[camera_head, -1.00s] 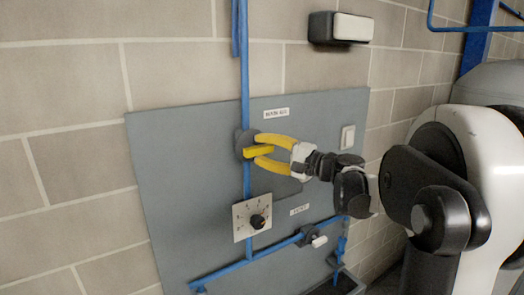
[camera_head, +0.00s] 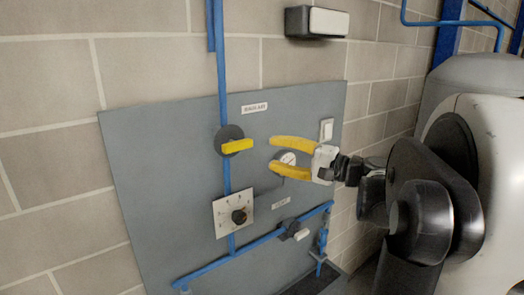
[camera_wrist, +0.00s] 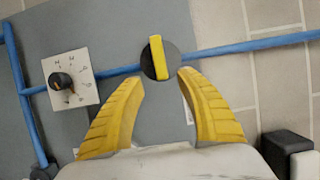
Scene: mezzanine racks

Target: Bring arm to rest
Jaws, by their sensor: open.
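My gripper (camera_head: 274,157) has two yellow fingers, spread apart and empty, in front of the grey wall panel. In the head view it is right of a valve with a yellow handle (camera_head: 237,146), with a clear gap between them. The handle lies roughly crosswise to the vertical blue pipe. In the wrist view the open fingers (camera_wrist: 162,80) point toward the yellow valve handle (camera_wrist: 159,57), which sits beyond and between the tips, apart from them.
The grey panel (camera_head: 165,190) carries a dial with a black knob (camera_head: 239,216), a lower valve with a white handle (camera_head: 301,234), a white switch (camera_head: 326,129) and blue pipes (camera_head: 220,80). A round gauge (camera_head: 288,158) is partly behind my fingers. A black-and-white box (camera_head: 317,22) is above.

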